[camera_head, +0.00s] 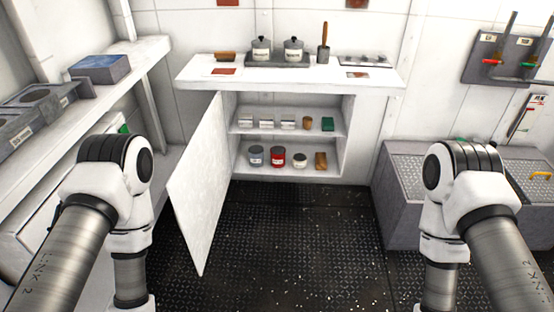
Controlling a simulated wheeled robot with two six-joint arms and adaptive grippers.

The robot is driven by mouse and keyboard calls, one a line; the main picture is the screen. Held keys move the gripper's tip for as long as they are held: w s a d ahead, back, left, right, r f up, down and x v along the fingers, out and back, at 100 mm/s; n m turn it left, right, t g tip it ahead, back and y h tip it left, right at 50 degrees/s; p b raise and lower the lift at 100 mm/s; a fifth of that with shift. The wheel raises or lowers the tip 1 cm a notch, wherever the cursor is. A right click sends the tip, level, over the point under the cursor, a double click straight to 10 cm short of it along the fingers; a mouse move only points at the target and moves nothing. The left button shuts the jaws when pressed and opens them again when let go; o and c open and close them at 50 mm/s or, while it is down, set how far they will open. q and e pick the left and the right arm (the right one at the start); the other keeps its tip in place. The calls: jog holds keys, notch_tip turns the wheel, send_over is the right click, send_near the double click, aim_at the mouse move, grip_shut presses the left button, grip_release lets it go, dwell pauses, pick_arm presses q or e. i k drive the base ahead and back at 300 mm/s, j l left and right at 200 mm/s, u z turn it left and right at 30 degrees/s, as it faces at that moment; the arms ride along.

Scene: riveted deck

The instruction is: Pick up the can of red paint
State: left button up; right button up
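A red paint can (278,157) stands upright on the lower shelf of the open cabinet under the counter. A grey-blue can (256,156) stands just to its left, and a whitish can (300,160) to its right. My two arms come in from the lower left and lower right, well in front of the cabinet. Their upper links and joints show, but both grippers are outside the picture. Nothing blocks the view of the red can.
The cabinet door (201,185) stands open, jutting towards me on the left. A brown block (321,160) ends the can row. The upper shelf (285,130) holds several small items. A grey chest (400,190) stands at right. The dark floor (290,235) before the cabinet is clear.

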aim_at(278, 154)
jog(key=i+j+z, duration=0.35)
jog(key=i, duration=0.3)
jog(key=i+j+z, duration=0.4)
jog(key=i, duration=0.25)
jog(key=i+j+z, duration=0.35)
jog(key=i+j, duration=0.15)
jog(key=i, duration=0.05)
